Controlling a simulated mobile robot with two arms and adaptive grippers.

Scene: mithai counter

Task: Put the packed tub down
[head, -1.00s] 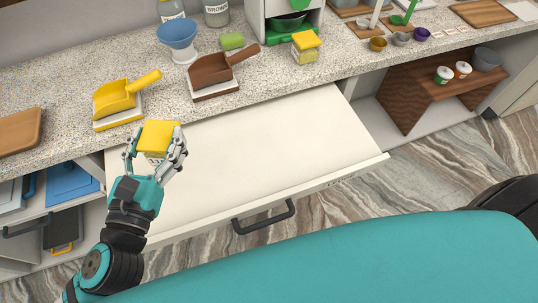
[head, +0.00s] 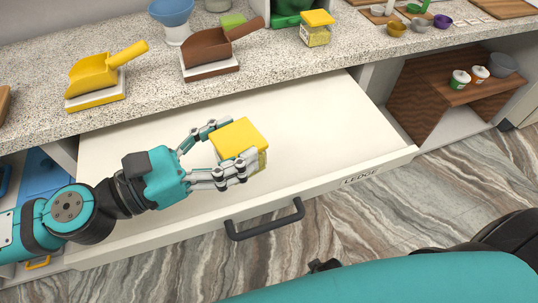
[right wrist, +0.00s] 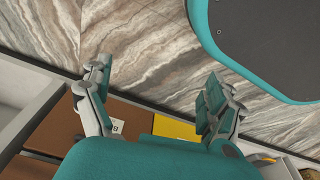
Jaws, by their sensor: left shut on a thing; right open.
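The packed tub (head: 240,139) has a yellow lid and a clear lower part, mostly hidden by the fingers. My left gripper (head: 222,155) is shut on it and holds it over the open white drawer (head: 330,115), whose front is marked LEDGE. The tub is upright or nearly so; I cannot tell whether it touches the drawer. My right gripper shows in the right wrist view (right wrist: 157,80), open and empty, with the marbled floor beyond it.
On the speckled counter (head: 140,117) stand a yellow scoop (head: 97,80), a brown scoop (head: 212,55), a blue bowl (head: 172,12) and another yellow-lidded tub (head: 316,30). A wooden shelf (head: 425,100) with small tubs is at right. The drawer is otherwise bare.

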